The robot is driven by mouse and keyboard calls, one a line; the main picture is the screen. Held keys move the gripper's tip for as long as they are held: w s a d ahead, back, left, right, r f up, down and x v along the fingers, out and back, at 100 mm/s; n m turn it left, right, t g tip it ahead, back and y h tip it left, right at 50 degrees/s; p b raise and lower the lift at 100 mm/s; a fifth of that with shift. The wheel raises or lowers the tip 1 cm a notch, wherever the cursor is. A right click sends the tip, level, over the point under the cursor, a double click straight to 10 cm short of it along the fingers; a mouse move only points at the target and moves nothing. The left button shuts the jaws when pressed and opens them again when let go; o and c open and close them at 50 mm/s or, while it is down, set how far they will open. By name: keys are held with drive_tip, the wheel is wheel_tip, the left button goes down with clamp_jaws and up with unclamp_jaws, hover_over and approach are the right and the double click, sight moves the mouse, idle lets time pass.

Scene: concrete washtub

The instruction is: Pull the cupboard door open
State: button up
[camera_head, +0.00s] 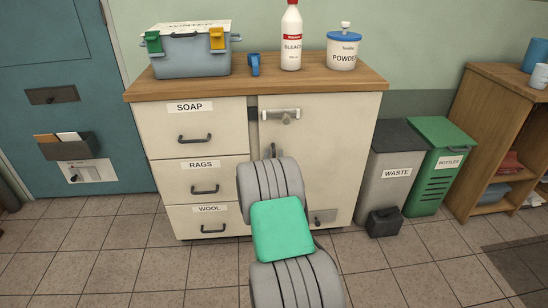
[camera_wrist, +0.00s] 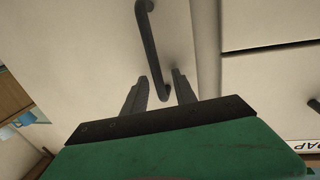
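The cupboard door (camera_head: 335,160) is the cream right-hand front of a wood-topped cabinet, and it looks shut. A metal bar latch (camera_head: 282,115) sits near its top, and a small metal plate (camera_head: 322,216) is low on it. The door's dark bar handle (camera_wrist: 150,40) shows in the wrist view. My gripper (camera_wrist: 159,76) is open, its two dark fingers on either side of the handle's end, with gaps visible. I cannot tell how deep the handle sits between them. In the head view my arm hides the gripper and part of the door.
Drawers labelled SOAP, RAGS and WOOL (camera_head: 200,180) are left of the door. A toolbox (camera_head: 190,55), a blue object (camera_head: 254,64), a bleach bottle (camera_head: 291,40) and a powder tub (camera_head: 342,50) stand on top. A waste bin (camera_head: 392,170) and green bin (camera_head: 437,165) stand right.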

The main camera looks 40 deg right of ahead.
clamp_jaws()
idle(1.4)
